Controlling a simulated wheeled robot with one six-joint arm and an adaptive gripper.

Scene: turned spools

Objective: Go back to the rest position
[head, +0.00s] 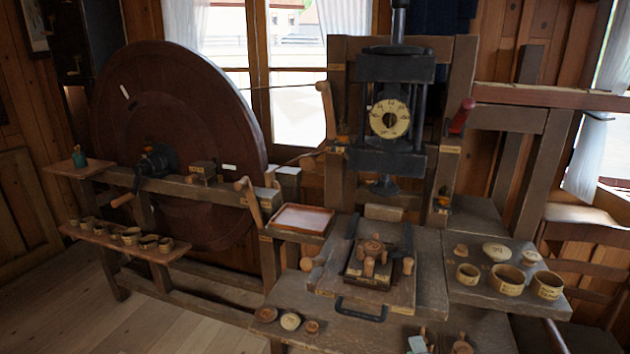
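My gripper and arm do not show in the head view. Small turned wooden pieces (373,250) stand in a dark square tray (352,272) on a wooden board at the centre of the bench. A black press (392,120) with a round pale dial (390,119) rises behind them. Small turned pieces and a pale block (418,344) are cut off at the bottom edge.
A large dark red wheel (120,110) stands at the left. Several small cups (131,236) line a low shelf. A reddish tray (302,219) lies left of centre. Labelled cups (507,279) sit on the right side table. Wooden floor (150,320) shows clear at the lower left.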

